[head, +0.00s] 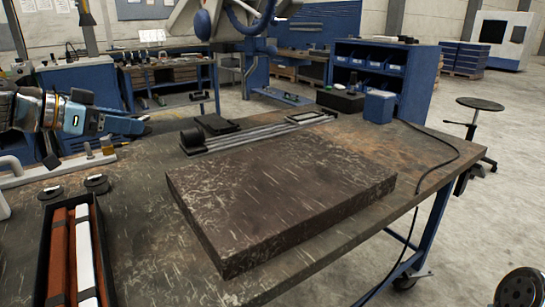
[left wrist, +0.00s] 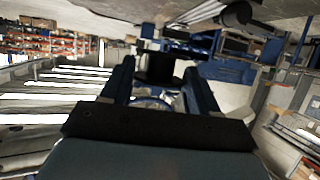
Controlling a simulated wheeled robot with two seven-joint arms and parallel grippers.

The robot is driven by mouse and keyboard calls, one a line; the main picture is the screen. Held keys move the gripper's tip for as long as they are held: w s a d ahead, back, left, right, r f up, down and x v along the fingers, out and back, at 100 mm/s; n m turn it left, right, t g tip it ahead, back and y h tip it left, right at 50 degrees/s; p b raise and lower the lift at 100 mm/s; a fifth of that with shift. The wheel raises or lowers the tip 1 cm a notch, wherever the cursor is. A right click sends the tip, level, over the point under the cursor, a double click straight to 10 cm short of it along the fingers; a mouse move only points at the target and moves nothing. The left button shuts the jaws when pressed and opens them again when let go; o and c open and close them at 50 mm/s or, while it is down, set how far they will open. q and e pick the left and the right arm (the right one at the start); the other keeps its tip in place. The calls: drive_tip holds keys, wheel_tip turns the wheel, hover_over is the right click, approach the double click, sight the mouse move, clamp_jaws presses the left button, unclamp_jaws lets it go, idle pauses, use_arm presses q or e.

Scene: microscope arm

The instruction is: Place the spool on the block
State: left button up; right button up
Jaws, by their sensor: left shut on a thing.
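The block (head: 285,190) is a wide, dark, scratched slab lying flat on the workbench, with its top bare. My left gripper (head: 138,126) is in the air above the bench, left of the block and apart from it. Its two blue fingers (left wrist: 160,90) are shut on a dark thing, the spool (left wrist: 160,68), which shows between them in the left wrist view. The spool's shape is mostly hidden by the fingers, and it can hardly be made out in the head view. My right gripper is not in view.
A black tray (head: 43,262) with red and white bars stands at front left. Two small dark discs (head: 97,183) lie behind it. A grey rail fixture (head: 255,135) lies behind the block. A blue box (head: 379,106) stands at back right. A blue microscope arm (head: 240,20) hangs above.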

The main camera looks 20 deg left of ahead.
use_arm(q)
drive_tip(key=shift+s, duration=0.1)
drive_tip(key=w+d+f+b, duration=0.2)
drive_tip(key=w+d+f, duration=0.25)
drive_tip(key=d, duration=0.25)
drive_tip(key=b, duration=0.3)
hover_over(199, 180)
drive_tip(key=a, duration=0.1)
drive_tip(key=f, duration=0.3)
drive_tip(key=shift+s+a+f, duration=0.1)
drive_tip(key=shift+s+f, duration=0.25)
drive_tip(key=shift+s, duration=0.05)
drive_tip(key=shift+w+d+f, duration=0.15)
drive_tip(key=shift+d+f, duration=0.05)
drive_tip(key=shift+w+d+f+b, duration=0.1)
drive_tip(key=shift+d+f+b, duration=0.1)
drive_tip(key=shift+f, duration=0.5)
drive_tip(key=shift+w+d+f+b, duration=0.1)
drive_tip(key=shift+f+b, duration=0.05)
drive_tip(key=shift+f, duration=0.5)
drive_tip(key=shift+w+d+f+b, duration=0.1)
drive_tip(key=shift+f+b, duration=0.1)
drive_tip(key=shift+f, duration=0.5)
drive_tip(key=o, duration=1.1)
drive_tip(key=shift+o, duration=0.2)
